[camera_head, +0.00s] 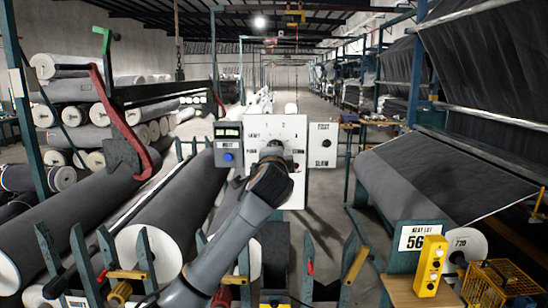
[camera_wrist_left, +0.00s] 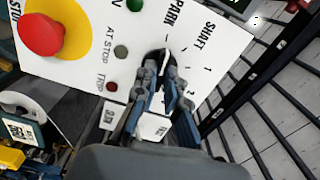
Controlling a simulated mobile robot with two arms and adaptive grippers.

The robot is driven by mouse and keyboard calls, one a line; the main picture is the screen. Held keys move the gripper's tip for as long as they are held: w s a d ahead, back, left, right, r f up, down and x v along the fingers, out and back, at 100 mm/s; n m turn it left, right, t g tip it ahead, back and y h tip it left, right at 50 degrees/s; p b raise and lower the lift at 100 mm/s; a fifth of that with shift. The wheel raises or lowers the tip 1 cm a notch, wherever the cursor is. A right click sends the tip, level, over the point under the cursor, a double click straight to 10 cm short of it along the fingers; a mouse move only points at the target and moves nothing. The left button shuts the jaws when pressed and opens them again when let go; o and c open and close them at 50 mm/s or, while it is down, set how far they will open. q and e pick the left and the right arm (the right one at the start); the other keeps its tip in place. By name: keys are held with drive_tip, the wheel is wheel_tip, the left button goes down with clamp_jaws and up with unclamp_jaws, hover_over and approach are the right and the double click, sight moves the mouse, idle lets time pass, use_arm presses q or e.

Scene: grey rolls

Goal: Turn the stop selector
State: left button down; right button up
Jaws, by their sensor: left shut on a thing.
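The stop selector panel is a white plate (camera_head: 290,128) on a machine at the centre of the head view, marked with numbers and words. In the left wrist view the panel (camera_wrist_left: 215,50) shows tilted, with PARK and SHAFT lettering. The dark selector knob (camera_wrist_left: 154,55) is mostly hidden between the fingers. My left gripper (camera_wrist_left: 161,72) is shut on this knob. In the head view my left arm reaches up from the bottom and hides the knob; the gripper is barely visible there. Which mark the knob points to is unclear. My right gripper is not in view.
A red button (camera_wrist_left: 42,35) on a yellow disc is near the knob, with a small AT STOP lamp (camera_wrist_left: 121,52) and a red TRIP lamp (camera_wrist_left: 111,87). A grey box with a blue button (camera_head: 228,157) adjoins the panel. Grey rolls (camera_head: 165,215) lie left; a yellow box (camera_head: 430,266) stands right.

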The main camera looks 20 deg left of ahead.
use_arm(q)
drive_tip(key=shift+f+n, duration=0.15)
drive_tip(key=shift+n, duration=0.35)
drive_tip(key=c, duration=1.5)
unclamp_jaws()
drive_tip(key=shift+o, duration=0.5)
drive_tip(key=v, duration=1.2)
